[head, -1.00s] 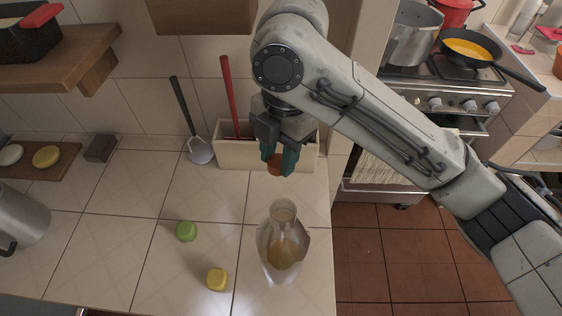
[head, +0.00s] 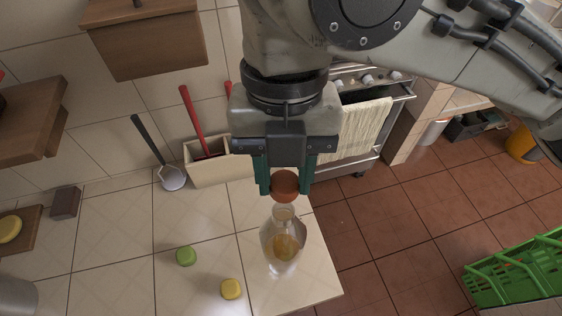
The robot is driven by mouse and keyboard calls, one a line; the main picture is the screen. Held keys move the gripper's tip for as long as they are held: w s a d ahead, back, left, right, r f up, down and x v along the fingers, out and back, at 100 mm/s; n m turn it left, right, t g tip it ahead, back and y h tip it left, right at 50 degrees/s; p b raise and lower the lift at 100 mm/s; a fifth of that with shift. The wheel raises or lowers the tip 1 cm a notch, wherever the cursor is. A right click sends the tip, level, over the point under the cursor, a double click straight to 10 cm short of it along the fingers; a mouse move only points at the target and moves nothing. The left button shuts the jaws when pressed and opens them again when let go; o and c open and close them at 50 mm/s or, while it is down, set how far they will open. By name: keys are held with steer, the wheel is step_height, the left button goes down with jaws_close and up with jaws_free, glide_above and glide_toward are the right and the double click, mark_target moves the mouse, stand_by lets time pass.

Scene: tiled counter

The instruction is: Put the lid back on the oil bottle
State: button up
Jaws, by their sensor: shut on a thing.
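The glass oil bottle (head: 283,243) stands upright on the tiled counter near its right edge, with yellowish oil inside. My gripper (head: 285,186) is shut on a round reddish-brown lid (head: 285,184) held between its green fingers. In the picture the lid lies just above the bottle's open mouth. I cannot tell whether the lid touches the mouth or how far apart they are in depth.
A green cap (head: 186,256) and a yellow cap (head: 232,289) lie on the counter left of the bottle. A utensil holder (head: 215,172) stands behind, with a ladle (head: 171,178) beside it. The counter (head: 110,240) ends to the right above the floor.

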mark_target(283, 209)
steer(key=shift+f+b, duration=1.75)
steer(key=shift+f, duration=0.2)
steer(key=shift+f+b, duration=0.4)
steer(key=shift+f, duration=0.45)
steer(key=shift+p, duration=0.45)
steer(key=shift+f, duration=0.15)
stand_by(0.7)
steer(key=o, duration=1.5)
steer(key=shift+o, duration=0.2)
steer(key=shift+p, duration=0.35)
